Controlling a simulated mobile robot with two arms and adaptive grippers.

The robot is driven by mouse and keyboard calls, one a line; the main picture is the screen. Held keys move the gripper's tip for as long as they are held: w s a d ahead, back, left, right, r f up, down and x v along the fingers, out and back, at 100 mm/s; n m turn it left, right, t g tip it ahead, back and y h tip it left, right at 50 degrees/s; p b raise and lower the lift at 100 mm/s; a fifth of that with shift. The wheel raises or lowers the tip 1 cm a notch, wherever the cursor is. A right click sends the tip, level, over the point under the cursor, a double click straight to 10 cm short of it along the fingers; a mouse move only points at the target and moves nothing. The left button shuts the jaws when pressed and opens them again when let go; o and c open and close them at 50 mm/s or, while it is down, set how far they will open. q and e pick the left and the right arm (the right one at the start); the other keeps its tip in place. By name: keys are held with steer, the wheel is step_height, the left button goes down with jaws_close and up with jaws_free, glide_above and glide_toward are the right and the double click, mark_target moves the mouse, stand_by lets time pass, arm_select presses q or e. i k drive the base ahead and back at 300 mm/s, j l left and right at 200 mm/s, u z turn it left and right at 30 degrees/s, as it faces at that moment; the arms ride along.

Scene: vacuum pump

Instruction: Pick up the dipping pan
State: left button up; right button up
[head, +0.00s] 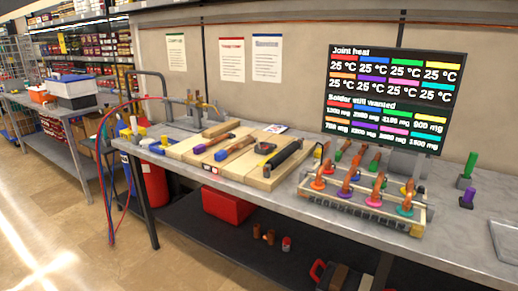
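No object is clearly recognisable as the dipping pan. A shallow grey tray-like thing (494,243) lies on the workbench (455,243) at the right edge of the head view. It is cut off by the frame, and I cannot tell whether it is the dipping pan. Neither of my grippers shows in the head view.
A rack with coloured-handled copper fittings (350,207) stands left of the tray, below a display screen (395,97). Wooden boards (268,180) with tools lie mid-bench. A red box (228,205) sits on the lower shelf. A red cylinder (155,184) stands under the bench. The floor at left is clear.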

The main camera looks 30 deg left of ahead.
mark_target(241, 145)
steer(key=i+j+z, duration=0.1)
steer(key=j+z, duration=0.15)
steer(key=j, duration=0.6)
steer(key=j+z, duration=0.25)
steer(key=j, duration=0.65)
steer(key=j+u, duration=0.1)
steer(key=i, duration=0.05)
